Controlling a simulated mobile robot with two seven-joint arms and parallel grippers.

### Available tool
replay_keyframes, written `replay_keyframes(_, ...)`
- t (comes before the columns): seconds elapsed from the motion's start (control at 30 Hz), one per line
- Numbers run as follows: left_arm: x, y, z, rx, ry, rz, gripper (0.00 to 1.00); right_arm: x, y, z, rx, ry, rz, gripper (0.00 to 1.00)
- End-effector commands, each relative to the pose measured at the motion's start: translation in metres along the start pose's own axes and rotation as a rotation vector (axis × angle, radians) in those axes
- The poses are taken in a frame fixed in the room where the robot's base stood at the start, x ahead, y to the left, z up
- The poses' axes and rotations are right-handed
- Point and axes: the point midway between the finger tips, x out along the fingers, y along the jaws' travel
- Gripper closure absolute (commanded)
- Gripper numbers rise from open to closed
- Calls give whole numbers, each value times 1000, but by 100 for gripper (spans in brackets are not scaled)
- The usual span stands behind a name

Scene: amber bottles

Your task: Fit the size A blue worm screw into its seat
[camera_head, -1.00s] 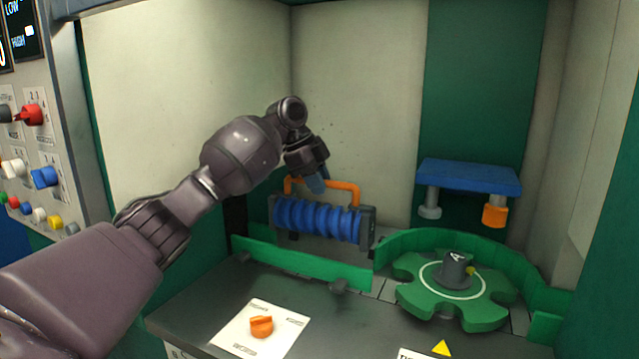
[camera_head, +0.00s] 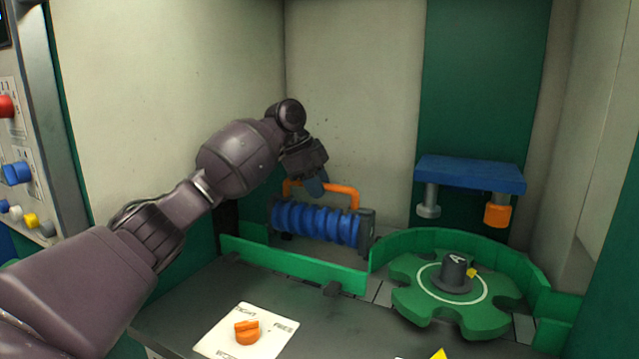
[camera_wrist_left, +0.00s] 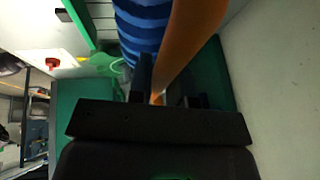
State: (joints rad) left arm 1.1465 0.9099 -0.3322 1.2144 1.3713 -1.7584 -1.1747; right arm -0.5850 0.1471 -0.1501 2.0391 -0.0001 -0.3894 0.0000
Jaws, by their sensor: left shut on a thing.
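The blue worm screw (camera_head: 316,221) lies level in a dark frame with an orange handle (camera_head: 343,191) over it, behind the low green guide wall at the back of the machine. My left gripper (camera_head: 316,188) is at the handle and shut on it. In the left wrist view the orange handle (camera_wrist_left: 190,50) runs between the fingers, with the blue ribbed screw (camera_wrist_left: 143,25) beside it. The seat under the screw is hidden, and I cannot tell whether the screw rests in it. My right gripper is not in view.
A green star wheel (camera_head: 450,292) with a dark hub marked A stands to the right, inside a curved green guide. A blue shelf-like part (camera_head: 470,173) is on the back wall. An orange knob (camera_head: 247,331) on a white plate is in front.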

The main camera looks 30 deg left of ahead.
Motion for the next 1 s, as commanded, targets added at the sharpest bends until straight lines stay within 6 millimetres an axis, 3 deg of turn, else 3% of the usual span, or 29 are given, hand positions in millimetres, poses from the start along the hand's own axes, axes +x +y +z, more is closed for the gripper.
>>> replay_keyframes(0.23, 15, 2, 6, 2, 2, -4, 100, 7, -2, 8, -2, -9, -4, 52)
replay_keyframes(0.63, 33, 7, 14, 2, 3, -7, 100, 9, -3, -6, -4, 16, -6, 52)
replay_keyframes(1.0, 37, 8, 15, 2, 3, -8, 100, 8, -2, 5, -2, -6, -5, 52)
